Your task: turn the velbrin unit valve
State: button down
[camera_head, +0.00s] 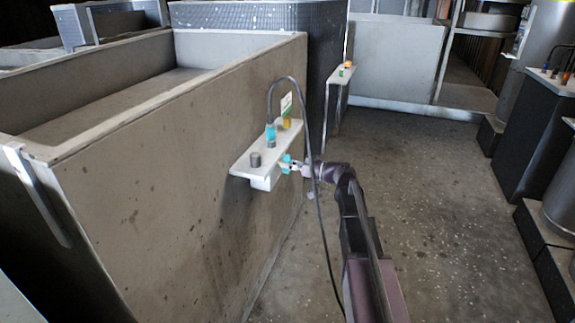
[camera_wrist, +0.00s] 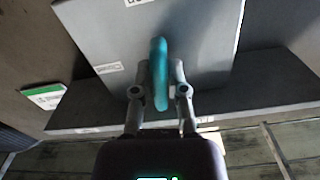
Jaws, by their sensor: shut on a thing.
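The valve's teal handle (camera_wrist: 159,72) shows in the wrist view as a narrow upright bar in front of a grey unit face (camera_wrist: 205,50). My gripper (camera_wrist: 160,80) has one finger on each side of the handle and is shut on it. In the head view the teal handle (camera_head: 286,158) is small, at the front of a white bracket (camera_head: 263,182) on the concrete wall. My gripper (camera_head: 292,164) reaches it from the right. The fingers partly cover the handle, and its turn angle is hard to tell.
On the bracket's top stand a grey knob (camera_head: 255,160), a teal connector (camera_head: 270,133) with a black cable, and an amber part (camera_head: 287,122). The cable (camera_head: 308,130) loops down close to my arm. A second bracket (camera_head: 341,76) is farther back.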

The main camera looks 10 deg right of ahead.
jog(key=c, duration=0.7)
grip_release()
jog(key=shift+o, duration=0.2)
jog(key=v, duration=1.2)
jog(key=shift+a, duration=0.1)
